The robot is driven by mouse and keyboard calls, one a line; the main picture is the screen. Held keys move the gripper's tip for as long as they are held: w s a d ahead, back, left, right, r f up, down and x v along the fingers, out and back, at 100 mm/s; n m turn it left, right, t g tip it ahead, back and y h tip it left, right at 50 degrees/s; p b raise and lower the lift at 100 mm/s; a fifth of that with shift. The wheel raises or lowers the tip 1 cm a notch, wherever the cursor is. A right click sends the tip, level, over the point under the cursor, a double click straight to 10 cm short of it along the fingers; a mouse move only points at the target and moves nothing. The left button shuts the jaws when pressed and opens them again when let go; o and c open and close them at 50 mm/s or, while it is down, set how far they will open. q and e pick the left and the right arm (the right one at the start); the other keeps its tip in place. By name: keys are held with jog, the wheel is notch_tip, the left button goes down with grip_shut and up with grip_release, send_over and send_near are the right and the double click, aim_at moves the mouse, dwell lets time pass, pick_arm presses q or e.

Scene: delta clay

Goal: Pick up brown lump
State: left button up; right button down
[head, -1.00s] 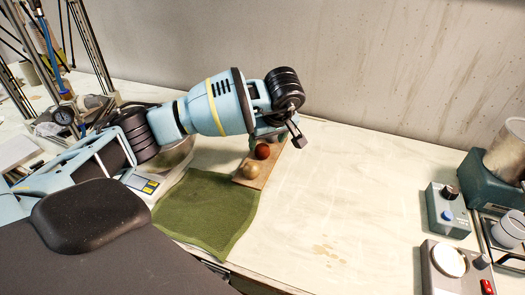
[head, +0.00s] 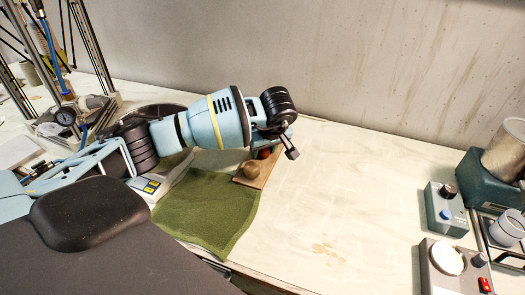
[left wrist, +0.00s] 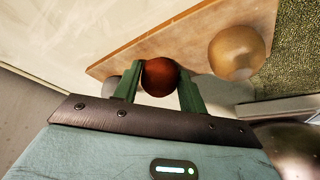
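The brown lump (head: 264,154) is a reddish-brown ball on a small wooden board (head: 262,178); my left gripper partly hides it in the head view. In the left wrist view the brown lump (left wrist: 160,77) lies between the two green fingers of my left gripper (left wrist: 160,76). The fingers are open, one on each side, close to the lump; I cannot tell whether they touch it. A tan lump (left wrist: 237,52) sits beside it on the board, to the right in this view. A grey lump is mostly hidden behind the left finger. My right gripper is out of view.
A green cloth (head: 209,212) lies in front of the board. A scale (head: 147,187) stands left, under my left arm. Devices with knobs (head: 446,211) stand at the right. The table between the board and these devices is clear.

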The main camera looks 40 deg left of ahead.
pick_arm(q)
jog(key=c, duration=0.4)
jog(key=shift+o, duration=0.2)
notch_tip(320, 180, up, 10)
jog(key=shift+r, duration=0.1)
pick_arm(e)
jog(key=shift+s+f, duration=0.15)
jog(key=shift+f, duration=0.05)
